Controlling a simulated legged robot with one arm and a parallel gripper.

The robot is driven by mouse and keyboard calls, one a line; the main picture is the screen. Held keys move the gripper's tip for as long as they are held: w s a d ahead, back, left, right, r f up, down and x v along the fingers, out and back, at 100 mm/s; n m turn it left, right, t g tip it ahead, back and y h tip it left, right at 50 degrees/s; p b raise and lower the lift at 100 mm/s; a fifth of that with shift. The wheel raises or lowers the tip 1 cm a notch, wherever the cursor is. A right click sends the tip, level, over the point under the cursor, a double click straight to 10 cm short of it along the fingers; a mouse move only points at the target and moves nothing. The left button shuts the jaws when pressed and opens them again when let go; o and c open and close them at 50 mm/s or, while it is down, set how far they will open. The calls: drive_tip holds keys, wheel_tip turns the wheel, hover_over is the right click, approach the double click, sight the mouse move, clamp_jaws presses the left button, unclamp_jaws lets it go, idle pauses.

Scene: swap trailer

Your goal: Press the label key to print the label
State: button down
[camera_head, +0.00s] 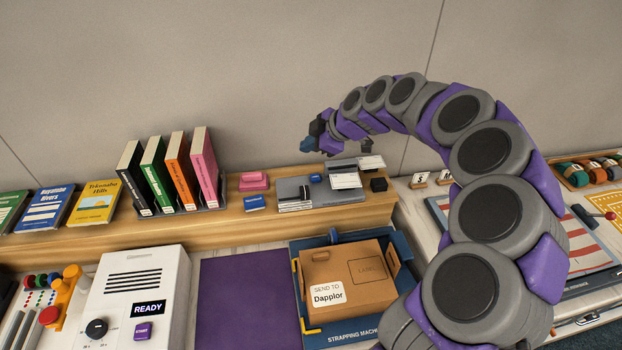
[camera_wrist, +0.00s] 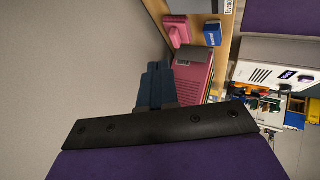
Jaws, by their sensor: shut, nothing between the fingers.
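A grey device (camera_head: 292,187) sits on the wooden shelf, with a small blue piece (camera_head: 316,178) on top and a white paper (camera_head: 346,181) at its right side. It looks like the label printer, but I cannot tell which part is the label key. My gripper (camera_head: 308,146) is in the air above and behind the device, its dark blue fingers pointing left and apart from it. In the wrist view the fingers (camera_wrist: 157,82) are shut and empty. A cardboard box (camera_head: 345,275) stands below, marked "SEND TO Dapplor", with an outlined "LABEL" area.
A pink block (camera_head: 253,181) and a blue block (camera_head: 254,202) lie left of the device. Several upright books (camera_head: 178,172) stand farther left. A black cube (camera_head: 378,184) is at the right. The strapping machine (camera_head: 345,338) surrounds the box; a purple mat (camera_head: 240,300) is bare.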

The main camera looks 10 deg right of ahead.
drive_tip(key=shift+n+t, duration=0.4)
drive_tip(key=w+d+f, duration=0.1)
drive_tip(key=w, duration=0.1)
drive_tip(key=w+d+f, duration=0.1)
drive_tip(key=d, duration=0.1)
drive_tip(key=shift+w+d+f, duration=0.1)
drive_tip(key=shift+w+f, duration=0.25)
drive_tip(key=shift+w, duration=0.05)
hover_over(318, 178)
wheel_tip(318, 178, down, 7)
drive_tip(key=shift+f+b, duration=0.2)
drive_tip(key=shift+b, duration=0.2)
drive_tip(key=shift+f+b, duration=0.7)
drive_tip(key=shift+b, duration=0.05)
drive_tip(key=shift+f+b, duration=0.35)
drive_tip(key=shift+b, duration=0.5)
idle(0.8)
